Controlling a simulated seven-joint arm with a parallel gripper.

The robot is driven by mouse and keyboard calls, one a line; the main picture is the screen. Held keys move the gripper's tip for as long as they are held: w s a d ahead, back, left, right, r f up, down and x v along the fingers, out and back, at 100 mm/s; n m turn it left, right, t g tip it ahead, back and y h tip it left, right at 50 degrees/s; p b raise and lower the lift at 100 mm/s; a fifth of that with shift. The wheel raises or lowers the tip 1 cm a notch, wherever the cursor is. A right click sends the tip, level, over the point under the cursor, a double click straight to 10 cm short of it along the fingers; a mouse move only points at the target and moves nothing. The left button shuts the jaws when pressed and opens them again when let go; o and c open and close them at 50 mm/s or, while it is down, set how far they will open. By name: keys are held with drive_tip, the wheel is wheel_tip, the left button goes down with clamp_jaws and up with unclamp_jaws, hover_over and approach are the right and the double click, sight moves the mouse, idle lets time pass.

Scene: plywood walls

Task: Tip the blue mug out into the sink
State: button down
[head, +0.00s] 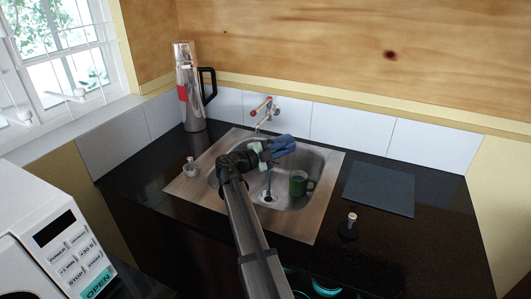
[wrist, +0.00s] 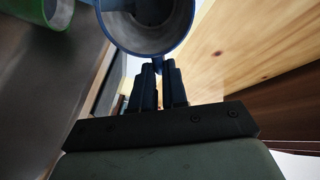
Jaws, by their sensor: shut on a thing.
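The blue mug (head: 285,145) is held up over the steel sink (head: 331,172), lying on its side in the head view. My gripper (head: 263,150) is at its left. In the wrist view the mug (wrist: 150,42) shows its open mouth towards the camera, with a grey inside. My gripper's dark fingers (wrist: 159,68) are closed together just below the rim, apparently on the handle; the exact grip is partly hidden. A thin bluish strip hangs below the mug towards the drain; I cannot tell surely whether it is liquid.
A green mug (head: 298,183) stands in the sink, right of the drain. A tap (head: 262,112) is behind. A steel flask (head: 190,95) stands at the back left. A soap-pump-like item (head: 190,168), a dark board (head: 379,189) and a small dark-based item (head: 349,226) flank the sink. A microwave (head: 50,240) is front left.

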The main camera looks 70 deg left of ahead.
sight(291, 146)
drive_tip(key=shift+w+a+r+g+h, duration=0.1)
drive_tip(key=shift+w+a+g+h, duration=0.1)
drive_tip(key=shift+w+g, duration=0.35)
drive_tip(key=shift+w+a+g+h, duration=0.1)
drive_tip(key=shift+w+g+h, duration=0.2)
drive_tip(key=shift+w, duration=0.35)
drive_tip(key=shift+w+g+p, duration=0.35)
drive_tip(key=shift+w+g, duration=0.2)
drive_tip(key=shift+w, duration=0.05)
drive_tip(key=shift+w+a+f+g+h+p, duration=0.1)
drive_tip(key=shift+w+f+g+h+p, duration=0.2)
drive_tip(key=shift+g, duration=0.2)
drive_tip(key=shift+w+a+f+g+h+p, duration=0.1)
drive_tip(key=shift+w+g+p, duration=0.05)
drive_tip(key=shift+w+g, duration=0.3)
drive_tip(key=g, duration=0.1)
drive_tip(key=w+f+g+p, duration=0.1)
drive_tip(key=g+h, duration=0.1)
drive_tip(key=shift+w+a+f+g+p, duration=0.15)
drive_tip(key=shift+w+a+g+p, duration=0.15)
drive_tip(key=shift+w, duration=0.1)
drive_tip(key=shift+w+a+f+g+h+p, duration=0.15)
drive_tip(key=shift+w+f+g+h+p, duration=0.25)
drive_tip(key=shift+w+g, duration=0.35)
drive_tip(key=w+a+f+g+h+p, duration=0.1)
drive_tip(key=w+a+f+g+p, duration=0.1)
drive_tip(key=w+g, duration=0.4)
drive_tip(key=shift+w+f+g+h+p, duration=0.25)
drive_tip(key=shift+w+g+h+p, duration=0.15)
drive_tip(key=shift+g+p, duration=0.4)
